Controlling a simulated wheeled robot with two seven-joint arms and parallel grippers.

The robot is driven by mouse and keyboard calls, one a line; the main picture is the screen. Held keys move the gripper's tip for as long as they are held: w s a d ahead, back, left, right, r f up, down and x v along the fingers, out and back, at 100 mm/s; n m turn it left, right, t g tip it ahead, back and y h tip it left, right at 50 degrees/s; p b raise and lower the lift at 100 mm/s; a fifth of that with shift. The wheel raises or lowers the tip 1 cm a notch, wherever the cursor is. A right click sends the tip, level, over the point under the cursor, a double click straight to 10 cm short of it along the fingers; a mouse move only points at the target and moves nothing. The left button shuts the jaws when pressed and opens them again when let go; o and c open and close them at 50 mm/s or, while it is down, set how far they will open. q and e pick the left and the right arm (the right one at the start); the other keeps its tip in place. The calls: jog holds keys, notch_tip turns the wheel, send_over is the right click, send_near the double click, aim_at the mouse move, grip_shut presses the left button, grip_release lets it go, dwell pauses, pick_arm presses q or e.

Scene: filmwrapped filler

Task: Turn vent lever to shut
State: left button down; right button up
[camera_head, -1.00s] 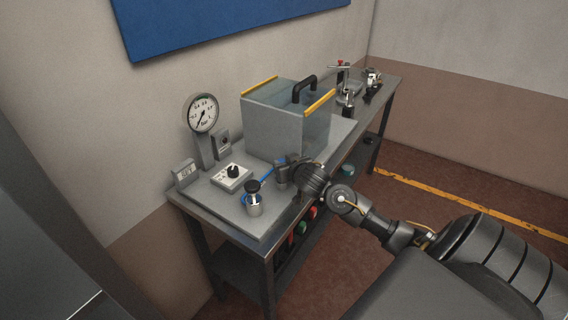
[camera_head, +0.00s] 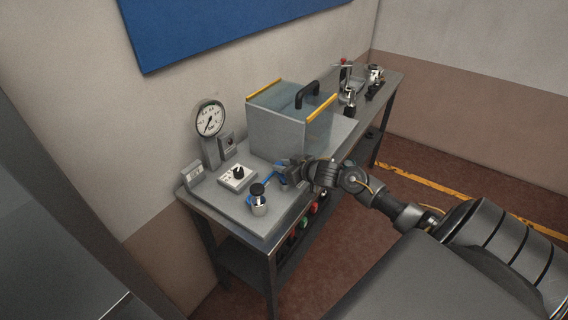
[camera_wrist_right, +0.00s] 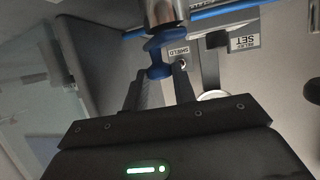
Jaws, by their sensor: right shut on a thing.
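The blue vent lever (camera_wrist_right: 157,58) shows in the right wrist view, hanging below a round metal fitting (camera_wrist_right: 163,12). My right gripper (camera_wrist_right: 160,76) is shut on it, with the blue part between the two fingertips. In the head view my right gripper (camera_head: 286,171) is at the bench's front, just before the clear-sided box. A bit of blue (camera_head: 274,176) shows beside its fingers, but the fingers hide most of the lever there, and I cannot tell its angle exactly. My left gripper is not in view.
The clear-sided box (camera_head: 275,133) has a black handle. A pressure gauge (camera_head: 210,119), a small white panel with a black knob (camera_head: 238,176) and a silver valve with a black top (camera_head: 259,203) stand left of my gripper. Other fittings (camera_head: 350,97) stand at the bench's far end.

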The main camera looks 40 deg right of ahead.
jog(key=o, duration=0.7)
jog(key=shift+c, duration=0.2)
jog(key=b+v, duration=0.1)
jog(key=v, duration=0.9)
jog(key=shift+s+b, duration=0.3)
jog(key=shift+s, duration=0.05)
jog(key=shift+r, duration=0.15)
